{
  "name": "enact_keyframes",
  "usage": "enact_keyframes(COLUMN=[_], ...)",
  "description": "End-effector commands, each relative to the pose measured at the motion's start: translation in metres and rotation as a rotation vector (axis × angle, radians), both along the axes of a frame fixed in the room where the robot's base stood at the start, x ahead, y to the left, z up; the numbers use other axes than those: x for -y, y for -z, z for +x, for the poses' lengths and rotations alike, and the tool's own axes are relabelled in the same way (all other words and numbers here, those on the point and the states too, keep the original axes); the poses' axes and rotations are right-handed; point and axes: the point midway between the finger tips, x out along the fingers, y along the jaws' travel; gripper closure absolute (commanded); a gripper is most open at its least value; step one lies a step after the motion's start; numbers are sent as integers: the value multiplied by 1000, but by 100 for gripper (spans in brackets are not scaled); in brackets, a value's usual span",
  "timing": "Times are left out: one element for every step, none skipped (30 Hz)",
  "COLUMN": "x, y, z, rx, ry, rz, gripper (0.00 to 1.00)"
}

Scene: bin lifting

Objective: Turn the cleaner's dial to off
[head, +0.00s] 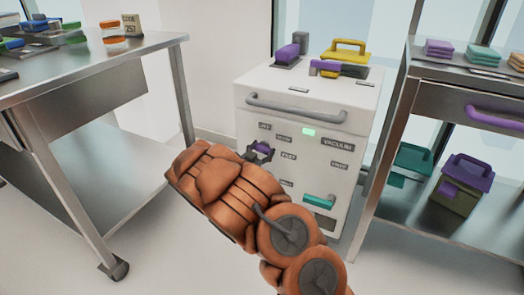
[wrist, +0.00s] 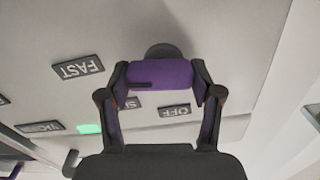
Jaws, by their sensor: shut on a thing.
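The white cleaner (head: 262,102) stands in the middle of the head view, with labels and a lit green light (head: 309,132) on its front. Its purple dial (wrist: 165,74) is between the fingers of my gripper (wrist: 161,78) in the wrist view, with a finger against each end. In the head view my gripper (head: 257,153) reaches the front panel, and my arm hides part of it. A short dark mark shows on the left half of the dial. The upside-down OFF label (wrist: 175,110) is below the dial, and the FAST label (wrist: 78,68) is to the left.
A grey handle bar (head: 300,109) runs above the dial, and a teal handle (head: 319,201) sits low on the front. Yellow and purple items (head: 344,57) stand on top. A metal table (head: 90,62) is at left and a shelf unit (head: 420,70) at right.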

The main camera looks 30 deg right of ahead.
Motion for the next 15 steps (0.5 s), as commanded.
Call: enact_keyframes(x=[0, 0, 0, 0, 0, 0, 0, 0, 0, 0, 0, 0, 0, 0, -1], y=[0, 0, 0, 0, 0, 0, 0, 0, 0, 0, 0, -1, -1, -2, -2], z=[0, 0, 0, 0, 0, 0, 0, 0, 0, 0, 0, 0, 0, 0, 0], rx=[0, 0, 0, 0, 0, 0, 0, 0, -1, -2, -4, -8, -12, -16, -24], ry=[0, 0, 0, 0, 0, 0, 0, 0, 0, 0, 0, 1, 0, 0, 0], rz=[0, 0, 0, 0, 0, 0, 0, 0, -1, -1, -3, -4, -6, -8, -13], gripper=[51, 54, 58, 61, 65, 69, 70, 70, 70, 70, 70, 70, 70, 70, 70])
